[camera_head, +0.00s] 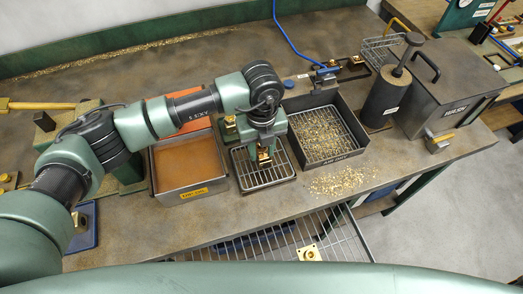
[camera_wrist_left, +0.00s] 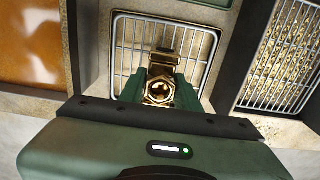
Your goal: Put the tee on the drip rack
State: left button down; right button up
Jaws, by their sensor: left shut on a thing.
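The brass tee (camera_wrist_left: 160,88) is between the fingers of my left gripper (camera_wrist_left: 158,90), which is shut on it. In the head view the tee (camera_head: 264,155) hangs below the left gripper (camera_head: 265,150), over the drip rack (camera_head: 277,178). The drip rack is a wire grid in a shallow tray, and it also shows in the left wrist view (camera_wrist_left: 202,45). I cannot tell whether the tee touches the wires. My right gripper is not in view.
Left of the rack is a tray of brown liquid (camera_head: 188,163). Right of it is a dark chip tray (camera_head: 325,133) full of brass chips, with loose chips (camera_head: 343,181) in front. A wire shelf (camera_head: 290,238) holding a brass piece (camera_head: 309,253) is below the front edge.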

pick_arm(q)
jog(key=shift+f, duration=0.9)
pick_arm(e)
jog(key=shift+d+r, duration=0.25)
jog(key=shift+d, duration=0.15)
pick_arm(q)
jog(key=shift+f, duration=0.25)
jog(key=c, duration=1)
grip_release()
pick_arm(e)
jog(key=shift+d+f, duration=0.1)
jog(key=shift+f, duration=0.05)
pick_arm(q)
jog(key=shift+r, duration=0.15)
